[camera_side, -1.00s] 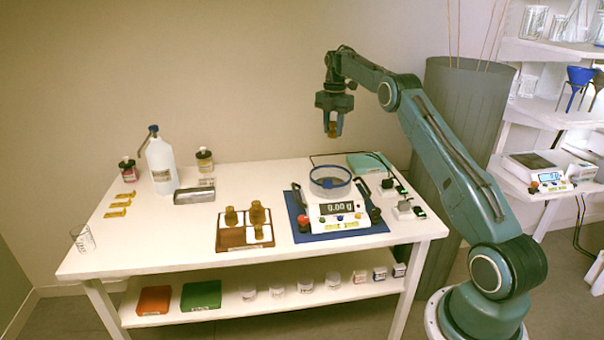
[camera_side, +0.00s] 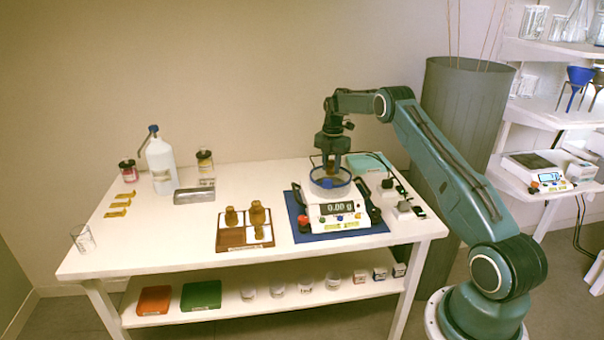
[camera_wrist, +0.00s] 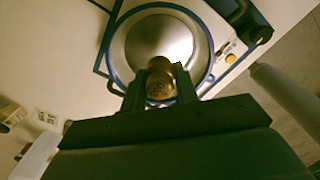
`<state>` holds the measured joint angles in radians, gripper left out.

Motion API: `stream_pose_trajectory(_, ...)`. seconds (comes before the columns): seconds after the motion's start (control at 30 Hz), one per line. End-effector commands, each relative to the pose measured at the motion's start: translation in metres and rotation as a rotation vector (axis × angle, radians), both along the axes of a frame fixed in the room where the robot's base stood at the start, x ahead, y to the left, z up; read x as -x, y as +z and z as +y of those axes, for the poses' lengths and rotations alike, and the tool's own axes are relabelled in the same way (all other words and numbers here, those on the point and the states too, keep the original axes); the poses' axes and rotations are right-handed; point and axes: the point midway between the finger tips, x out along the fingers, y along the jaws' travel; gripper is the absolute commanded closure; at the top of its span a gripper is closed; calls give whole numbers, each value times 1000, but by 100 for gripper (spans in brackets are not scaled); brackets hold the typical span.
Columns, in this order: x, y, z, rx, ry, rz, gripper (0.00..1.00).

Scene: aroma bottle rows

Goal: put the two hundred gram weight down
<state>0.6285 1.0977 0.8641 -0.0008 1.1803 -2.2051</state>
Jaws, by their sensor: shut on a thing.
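My gripper (camera_side: 330,164) is shut on a brass weight (camera_wrist: 160,84), which shows between the fingertips in the wrist view. The weight's marking is too blurred to read surely. It is held over the round pan (camera_wrist: 160,38) of the scale (camera_side: 338,210), inside or just above its blue-rimmed ring (camera_side: 330,189). I cannot tell whether it touches the pan. The scale's display (camera_side: 337,207) seems to read 0.00 g. A brown weight block (camera_side: 245,237) left of the scale holds several brass weights (camera_side: 257,215).
A teal box (camera_side: 366,163) is behind the scale. The table's left middle is clear.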

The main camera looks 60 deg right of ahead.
Motion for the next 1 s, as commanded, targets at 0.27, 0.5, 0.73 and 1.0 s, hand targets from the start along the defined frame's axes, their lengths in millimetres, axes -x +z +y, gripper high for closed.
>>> stream_pose_trajectory(0.27,0,-16,0,0,0,0,88)
stream_pose_trajectory(0.5,0,-40,0,0,0,0,88)
stream_pose_trajectory(0.73,0,-42,0,1,0,-1,88)
stream_pose_trajectory(1.0,0,-45,0,0,0,0,66)
